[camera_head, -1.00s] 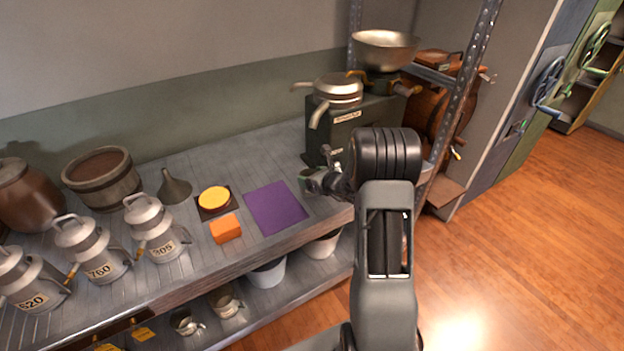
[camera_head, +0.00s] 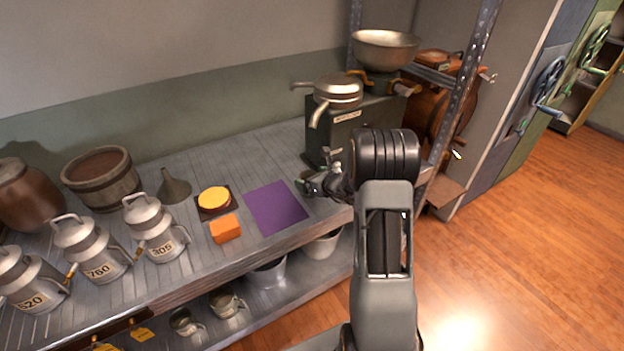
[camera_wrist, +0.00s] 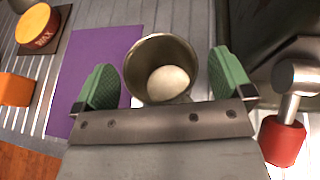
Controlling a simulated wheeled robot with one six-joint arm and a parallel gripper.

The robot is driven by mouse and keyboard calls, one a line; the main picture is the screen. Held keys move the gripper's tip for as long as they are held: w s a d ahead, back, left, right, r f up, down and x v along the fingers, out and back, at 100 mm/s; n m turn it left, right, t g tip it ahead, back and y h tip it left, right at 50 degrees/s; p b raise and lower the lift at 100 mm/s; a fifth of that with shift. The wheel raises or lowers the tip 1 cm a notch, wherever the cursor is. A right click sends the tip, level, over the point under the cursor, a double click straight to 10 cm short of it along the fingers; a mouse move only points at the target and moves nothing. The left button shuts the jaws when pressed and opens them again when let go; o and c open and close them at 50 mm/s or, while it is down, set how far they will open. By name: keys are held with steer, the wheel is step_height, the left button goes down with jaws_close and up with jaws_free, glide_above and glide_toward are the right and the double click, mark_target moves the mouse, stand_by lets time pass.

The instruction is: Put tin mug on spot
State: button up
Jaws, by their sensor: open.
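A round metal cup that looks like the tin mug (camera_wrist: 133,72) stands between my open fingers in the wrist view. A pale, rounded patch shows inside it; I cannot tell what it is. My gripper (camera_wrist: 164,84) has green pads, one on each side of the cup. In the head view my gripper (camera_head: 320,186) is low over the shelf, just right of a flat purple square (camera_head: 276,208), possibly the spot. The purple square also lies left of the cup in the wrist view (camera_wrist: 88,75). My arm and gripper hide the cup in the head view.
A dark machine (camera_head: 350,128) with metal spouts stands behind my gripper. An orange block (camera_head: 225,229) and a yellow wax disc (camera_head: 214,198) lie left of the purple square. Several numbered milk cans (camera_head: 150,228) stand farther left. Metal mugs (camera_head: 228,304) sit on the lower shelf.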

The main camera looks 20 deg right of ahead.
steer(key=shift+s+r, duration=0.1)
steer(key=shift+r, duration=0.15)
steer(key=v, duration=1.1)
steer(key=s+a+r+n+g+y, duration=0.25)
steer(key=s+a+n+g, duration=0.2)
steer(key=a+n, duration=0.4)
steer(key=s+a+r+n+g+y, duration=0.1)
steer(key=s+a+r+n+g, duration=0.3)
steer(key=a+n, duration=0.45)
steer(key=s+r+n+g+h, duration=0.1)
steer(key=s+n+h, duration=0.6)
steer(key=s+n, duration=0.4)
steer(key=shift+d+r+n+p, duration=0.35)
steer(key=shift+d+n, duration=0.15)
steer(key=shift+n, duration=1.9)
steer(key=shift+h, duration=0.25)
